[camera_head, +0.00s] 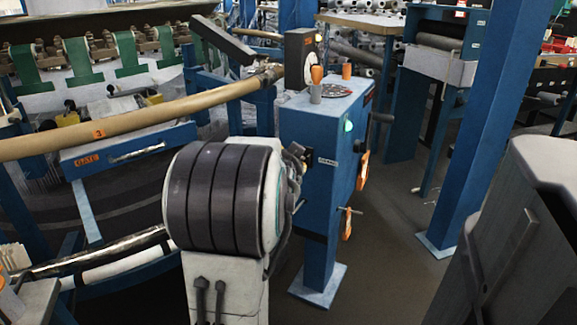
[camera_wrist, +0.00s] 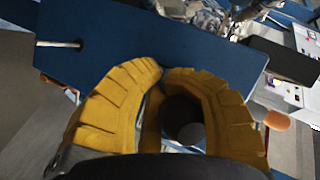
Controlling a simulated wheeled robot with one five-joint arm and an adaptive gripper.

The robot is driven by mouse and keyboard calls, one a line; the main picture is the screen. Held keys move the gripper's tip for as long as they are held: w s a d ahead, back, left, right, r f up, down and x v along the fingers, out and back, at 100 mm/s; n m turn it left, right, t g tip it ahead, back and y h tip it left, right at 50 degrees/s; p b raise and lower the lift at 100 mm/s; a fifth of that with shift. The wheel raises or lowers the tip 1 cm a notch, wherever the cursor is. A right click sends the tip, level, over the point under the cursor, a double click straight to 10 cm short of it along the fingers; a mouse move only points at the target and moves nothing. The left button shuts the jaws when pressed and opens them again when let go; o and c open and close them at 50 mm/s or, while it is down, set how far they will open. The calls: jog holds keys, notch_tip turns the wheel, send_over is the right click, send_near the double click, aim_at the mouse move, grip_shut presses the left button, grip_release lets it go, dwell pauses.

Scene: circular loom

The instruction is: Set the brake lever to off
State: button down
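In the wrist view my gripper (camera_wrist: 160,72) has two yellow ribbed fingers with tips almost together. A dark round handle (camera_wrist: 182,112) with a greyish end sits between them, and both fingers curve around it. I cannot tell for certain that it is the brake lever. A blue panel (camera_wrist: 150,40) lies just beyond the fingertips. In the head view the blue control cabinet (camera_head: 325,140) stands right of my arm. My fingers are hidden in the head view.
A long tan roller (camera_head: 130,117) crosses the left. A blue post (camera_head: 480,130) stands at right; the floor (camera_head: 400,235) between is clear.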

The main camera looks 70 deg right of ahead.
jog(key=shift+d+r, duration=0.2)
jog(key=shift+r, duration=0.7)
jog(key=c, duration=1.3)
grip_release()
jog(key=shift+s+a, duration=0.1)
jog(key=shift+o, duration=0.9)
jog(key=shift+s, duration=0.2)
jog(key=shift+f, duration=0.15)
jog(key=v, duration=1.2)
jog(key=shift+f, duration=0.15)
